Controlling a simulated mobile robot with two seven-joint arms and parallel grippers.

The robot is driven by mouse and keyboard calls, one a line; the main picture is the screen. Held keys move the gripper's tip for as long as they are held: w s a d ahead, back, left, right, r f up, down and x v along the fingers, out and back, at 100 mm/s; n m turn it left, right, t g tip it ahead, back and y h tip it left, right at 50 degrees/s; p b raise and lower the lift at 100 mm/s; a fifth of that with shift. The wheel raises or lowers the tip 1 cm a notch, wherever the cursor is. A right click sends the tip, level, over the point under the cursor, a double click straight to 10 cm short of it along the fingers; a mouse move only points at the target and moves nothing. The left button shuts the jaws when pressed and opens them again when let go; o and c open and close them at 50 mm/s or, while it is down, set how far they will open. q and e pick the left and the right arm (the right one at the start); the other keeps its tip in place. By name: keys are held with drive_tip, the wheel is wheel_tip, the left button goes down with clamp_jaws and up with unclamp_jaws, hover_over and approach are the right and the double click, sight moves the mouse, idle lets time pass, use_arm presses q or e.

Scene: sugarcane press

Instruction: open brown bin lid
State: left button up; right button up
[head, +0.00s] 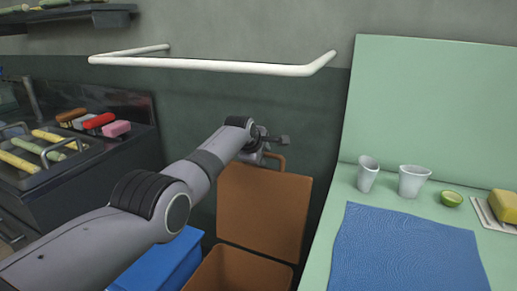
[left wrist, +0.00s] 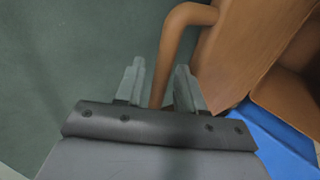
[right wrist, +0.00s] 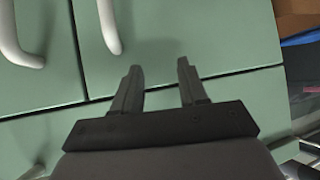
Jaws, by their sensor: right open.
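The brown bin (head: 238,272) stands on the floor with its lid (head: 262,208) raised upright at its back; the bin's mouth is uncovered. The lid's handle (head: 273,158) is at its top edge. My left gripper (head: 272,141) is at this handle. In the left wrist view, the handle (left wrist: 163,75) runs between the two separated fingers of my left gripper (left wrist: 160,82); whether they press on it is unclear. My right gripper (right wrist: 158,80) is open and empty in front of green cabinet fronts (right wrist: 215,40) with white handles.
A blue bin (head: 160,265) stands left of the brown one, partly behind my left arm. To the right, a green counter (head: 340,205) carries cups, a cut lime and a blue mat (head: 405,255). A white rail (head: 210,64) is on the wall above.

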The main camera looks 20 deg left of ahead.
use_arm(q)
drive_tip(key=p, duration=0.1)
drive_tip(key=r+p, duration=0.1)
drive_tip(key=p, duration=0.1)
drive_tip(key=shift+s+r, duration=0.15)
drive_tip(key=shift+s, duration=0.2)
drive_tip(key=s+r+p, duration=0.1)
drive_tip(key=p, duration=0.2)
drive_tip(key=shift+a, duration=0.1)
drive_tip(key=shift+s, duration=0.2)
drive_tip(key=shift+p+v, duration=0.6)
drive_tip(key=shift+v, duration=1.4)
drive_tip(key=shift+f, duration=0.1)
drive_tip(key=shift+s, duration=0.2)
